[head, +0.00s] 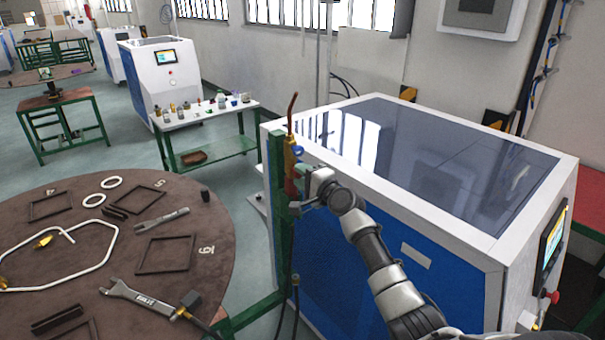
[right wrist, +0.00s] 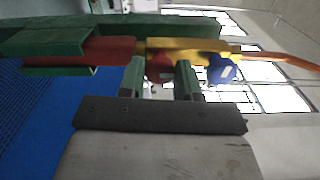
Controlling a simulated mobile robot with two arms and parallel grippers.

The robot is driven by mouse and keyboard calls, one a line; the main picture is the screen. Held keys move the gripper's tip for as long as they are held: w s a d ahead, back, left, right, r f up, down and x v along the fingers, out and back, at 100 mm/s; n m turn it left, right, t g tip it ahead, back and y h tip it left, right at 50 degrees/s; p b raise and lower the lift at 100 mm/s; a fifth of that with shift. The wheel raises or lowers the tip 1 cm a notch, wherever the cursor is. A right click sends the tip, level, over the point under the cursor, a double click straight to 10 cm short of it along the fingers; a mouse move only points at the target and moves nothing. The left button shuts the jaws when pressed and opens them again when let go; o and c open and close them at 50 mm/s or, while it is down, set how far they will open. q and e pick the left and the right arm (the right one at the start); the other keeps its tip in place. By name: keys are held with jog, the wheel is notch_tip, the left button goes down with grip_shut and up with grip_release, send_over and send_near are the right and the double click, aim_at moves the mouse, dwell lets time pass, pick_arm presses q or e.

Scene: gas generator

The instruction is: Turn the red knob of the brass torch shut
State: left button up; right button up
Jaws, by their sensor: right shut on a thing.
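The brass torch (head: 290,158) stands upright against a green post (head: 277,200), its copper tip (head: 292,112) pointing up. In the right wrist view the torch's brass body (right wrist: 190,46) lies sideways, with a red handle (right wrist: 108,48) at left. The red knob (right wrist: 159,68) sits between the two green fingers of my right gripper (right wrist: 160,80), which is shut on it. A blue knob (right wrist: 221,70) is beside the right finger, apart from it. In the head view my right gripper (head: 303,192) is at the torch's lower part and hides the red knob. My left gripper is not in view.
A blue and white machine (head: 420,160) with a dark glass top stands right behind my right arm. A round brown table (head: 200,240) at left holds wrenches (head: 140,298), frames and a bent white tube. A small green table (head: 215,148) with bottles stands behind.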

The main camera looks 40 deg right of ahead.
jog(key=shift+m, duration=0.4)
jog(key=o, duration=0.9)
jog(key=shift+o, duration=0.2)
jog(key=shift+s, duration=0.1)
jog(key=s+b, duration=0.1)
jog(key=s, duration=0.9)
jog(key=shift+s+d+b, duration=0.3)
jog(key=shift+d+b, duration=0.05)
jog(key=shift+d, duration=0.1)
